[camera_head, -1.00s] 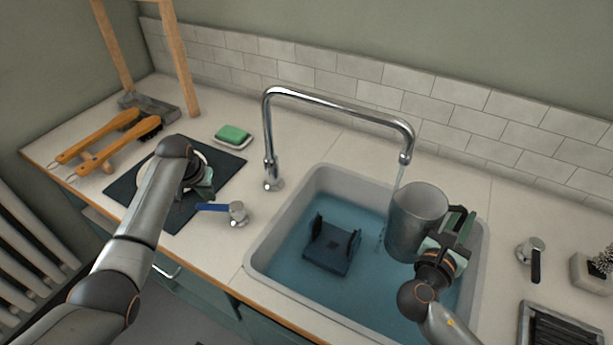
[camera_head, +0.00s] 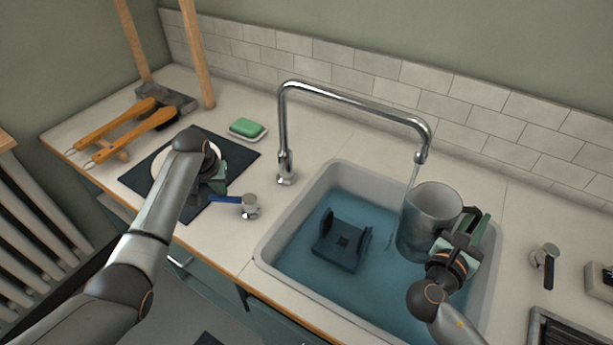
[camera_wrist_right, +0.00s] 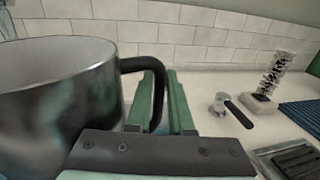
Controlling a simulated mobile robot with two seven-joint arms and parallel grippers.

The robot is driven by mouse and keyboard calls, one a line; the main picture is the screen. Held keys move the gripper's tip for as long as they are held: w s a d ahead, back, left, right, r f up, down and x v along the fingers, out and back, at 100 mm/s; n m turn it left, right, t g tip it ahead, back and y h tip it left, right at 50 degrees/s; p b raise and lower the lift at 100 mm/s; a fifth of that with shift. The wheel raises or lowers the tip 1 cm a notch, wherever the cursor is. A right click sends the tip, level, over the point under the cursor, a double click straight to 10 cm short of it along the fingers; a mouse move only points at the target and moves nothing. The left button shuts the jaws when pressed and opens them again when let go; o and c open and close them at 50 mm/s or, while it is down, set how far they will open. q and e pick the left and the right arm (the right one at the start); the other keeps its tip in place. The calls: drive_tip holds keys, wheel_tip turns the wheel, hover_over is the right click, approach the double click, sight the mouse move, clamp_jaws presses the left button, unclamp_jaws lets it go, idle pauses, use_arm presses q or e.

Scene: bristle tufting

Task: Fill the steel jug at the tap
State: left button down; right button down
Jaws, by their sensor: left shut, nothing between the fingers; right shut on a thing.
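The steel jug (camera_head: 425,235) is upright over the sink, just below and right of the spout tip of the chrome tap (camera_head: 350,101). A thin water stream (camera_head: 414,176) runs from the spout to the jug's left rim, and a streak shows lower, left of the jug; I cannot tell how much enters. My right gripper (camera_head: 464,232) is shut on the jug's black handle (camera_wrist_right: 158,75), which shows in the right wrist view. The water level inside is hidden. My left gripper (camera_head: 218,180) is shut and empty beside the blue tap lever (camera_head: 225,199); contact is unclear.
The sink (camera_head: 270,246) holds bluish water and a dark bracket-like fixture (camera_head: 341,246). A dark mat (camera_head: 233,163), green soap (camera_head: 245,127) and orange-handled brushes (camera_head: 118,124) lie left. A second lever (camera_head: 546,258) stands right. The tiled wall closes the back.

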use_arm(q)
drive_tip(key=shift+s, duration=0.15)
use_arm(e)
drive_tip(key=shift+r, duration=0.1)
use_arm(q)
drive_tip(key=shift+s+n+y, duration=0.4)
drive_tip(key=shift+s+n, duration=0.35)
drive_tip(key=shift+n, duration=0.55)
drive_tip(key=s+n+y, duration=0.1)
drive_tip(key=s+n, duration=0.1)
drive_tip(key=n, duration=0.1)
drive_tip(key=shift+s+d, duration=0.15)
drive_tip(key=shift+s+d+n+g, duration=0.15)
drive_tip(key=shift+s+n+g, duration=0.15)
drive_tip(key=shift+s+n, duration=0.15)
drive_tip(key=shift+s+d, duration=0.4)
drive_tip(key=shift+s, duration=0.35)
drive_tip(key=shift+s+d, duration=0.1)
drive_tip(key=shift+s, duration=0.05)
